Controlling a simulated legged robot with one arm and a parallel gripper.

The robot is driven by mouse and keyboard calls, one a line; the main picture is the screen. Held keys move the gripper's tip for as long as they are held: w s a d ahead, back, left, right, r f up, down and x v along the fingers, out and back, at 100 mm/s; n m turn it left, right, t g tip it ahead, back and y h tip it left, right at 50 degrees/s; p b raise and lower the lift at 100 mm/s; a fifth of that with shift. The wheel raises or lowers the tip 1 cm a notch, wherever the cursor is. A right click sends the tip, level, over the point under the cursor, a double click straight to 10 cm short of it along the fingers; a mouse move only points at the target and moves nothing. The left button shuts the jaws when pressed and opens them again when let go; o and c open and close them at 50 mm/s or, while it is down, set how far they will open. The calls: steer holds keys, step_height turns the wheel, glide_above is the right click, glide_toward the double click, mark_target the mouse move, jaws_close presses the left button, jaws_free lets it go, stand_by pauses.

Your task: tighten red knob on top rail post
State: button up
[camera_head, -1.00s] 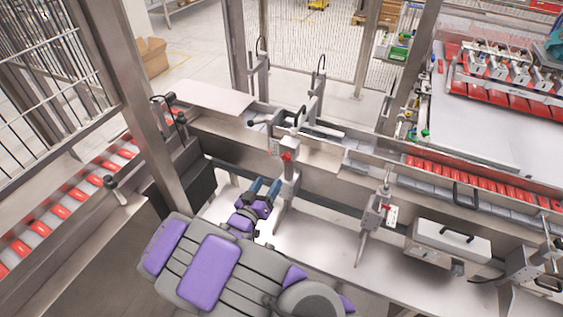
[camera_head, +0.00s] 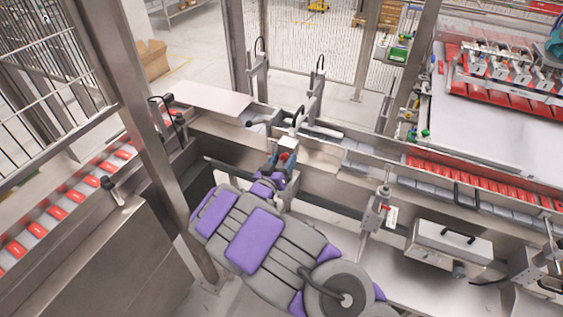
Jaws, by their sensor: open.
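The red knob (camera_head: 284,156) sits on the upper part of a grey rail post (camera_head: 297,124) at the middle of the view. The lower part of the post is mostly hidden behind my gripper and arm.
A second post (camera_head: 377,207) with a clamp stands to the right, beside a white box with a black handle (camera_head: 448,243). Metal conveyor rails (camera_head: 340,160) run behind the knob. A steel frame column (camera_head: 160,150) stands close on the left. Red packs (camera_head: 465,178) lie on the right conveyor.

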steer(key=c, duration=1)
steer(key=shift+c, duration=0.2)
